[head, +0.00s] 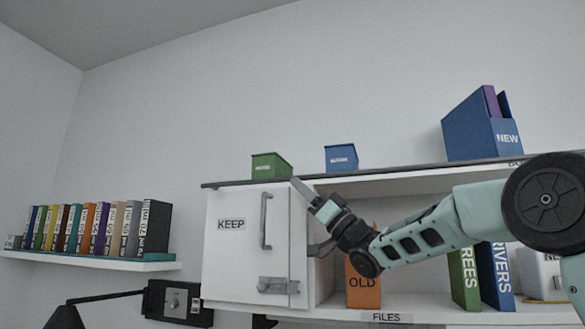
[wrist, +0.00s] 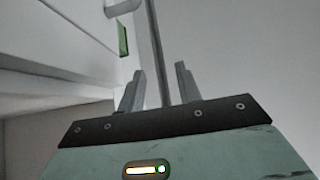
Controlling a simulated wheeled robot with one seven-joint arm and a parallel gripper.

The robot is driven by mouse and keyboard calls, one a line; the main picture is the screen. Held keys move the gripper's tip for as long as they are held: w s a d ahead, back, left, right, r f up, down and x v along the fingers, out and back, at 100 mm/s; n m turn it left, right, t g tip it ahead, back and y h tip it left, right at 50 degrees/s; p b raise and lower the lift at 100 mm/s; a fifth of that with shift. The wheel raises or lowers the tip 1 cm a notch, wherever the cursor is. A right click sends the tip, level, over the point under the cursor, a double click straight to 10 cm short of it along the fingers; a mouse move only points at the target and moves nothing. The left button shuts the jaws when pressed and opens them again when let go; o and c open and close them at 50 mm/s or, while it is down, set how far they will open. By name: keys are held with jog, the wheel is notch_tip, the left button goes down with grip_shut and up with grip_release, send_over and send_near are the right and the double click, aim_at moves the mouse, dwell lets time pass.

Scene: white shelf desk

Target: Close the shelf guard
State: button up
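A white cabinet door (head: 235,258) marked KEEP fills the left end of the shelf desk. It has a tall grey handle (head: 264,221) and a grey latch (head: 278,286) low on its right. Whether it is fully closed is hard to tell. My gripper (head: 308,189) is in front of the shelf, by the door's upper right edge, pointing up and left. In the wrist view its two fingers (wrist: 159,88) are apart, and a thin grey bar or edge (wrist: 155,45) shows between them. I cannot tell whether they touch it.
A green box (head: 270,166) and a blue box (head: 341,158) stand on the top board, with a blue NEW file holder (head: 482,127) at right. An orange OLD file (head: 363,283) stands below, behind my arm. A wall shelf (head: 95,262) with several binders is at left.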

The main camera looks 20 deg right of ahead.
jog(key=shift+p+x, duration=0.8)
jog(key=shift+x, duration=1.15)
grip_shut()
